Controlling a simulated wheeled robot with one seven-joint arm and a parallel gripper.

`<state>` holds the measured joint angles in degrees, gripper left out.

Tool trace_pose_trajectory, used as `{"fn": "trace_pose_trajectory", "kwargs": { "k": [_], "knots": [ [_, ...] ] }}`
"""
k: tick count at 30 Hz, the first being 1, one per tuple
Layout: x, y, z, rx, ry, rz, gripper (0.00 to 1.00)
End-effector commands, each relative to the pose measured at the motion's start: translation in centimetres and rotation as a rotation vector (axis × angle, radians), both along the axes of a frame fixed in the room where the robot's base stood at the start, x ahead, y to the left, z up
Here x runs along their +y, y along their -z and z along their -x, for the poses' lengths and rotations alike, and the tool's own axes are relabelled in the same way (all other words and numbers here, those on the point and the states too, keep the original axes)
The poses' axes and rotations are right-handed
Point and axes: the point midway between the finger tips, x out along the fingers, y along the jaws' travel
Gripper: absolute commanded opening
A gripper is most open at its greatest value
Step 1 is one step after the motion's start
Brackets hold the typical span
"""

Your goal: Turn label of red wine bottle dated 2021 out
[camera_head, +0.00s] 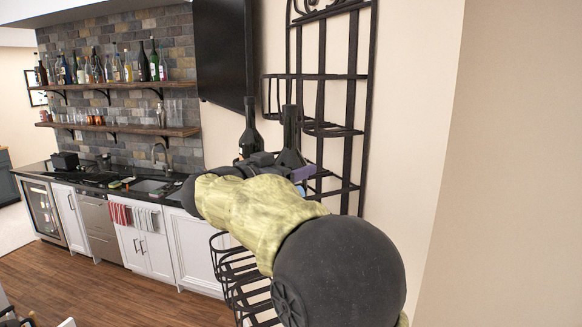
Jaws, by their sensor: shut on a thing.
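Two dark bottle shapes stand upright side by side at the black wall rack. The left dark bottle (249,136) shows its neck and shoulder, and the right dark bottle shape (290,135) shows a neck widening downward. My gripper (268,160) is at their lower parts, shut on a dark bottle, but my arm hides the contact and I cannot tell surely which one it holds. No label or year can be read. A small purple patch (304,173) shows beside the right shape.
The black metal wall rack (322,75) has curved holders, with more lower baskets (238,268) under my arm. A dark screen (222,50) hangs to its left. Bottle shelves (120,83) and a counter with a sink (150,186) lie farther back. The wooden floor (110,295) is open at left.

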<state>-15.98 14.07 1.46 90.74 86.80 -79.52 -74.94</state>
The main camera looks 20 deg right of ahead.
Motion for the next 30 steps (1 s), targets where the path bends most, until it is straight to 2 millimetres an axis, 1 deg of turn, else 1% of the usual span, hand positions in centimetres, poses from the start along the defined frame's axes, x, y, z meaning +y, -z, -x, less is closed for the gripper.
{"fn": "trace_pose_trajectory", "kwargs": {
  "k": [30],
  "knots": [
    [0.05, -0.21, -0.04, 0.000, 0.233, -0.001, 0.45]
  ]
}}
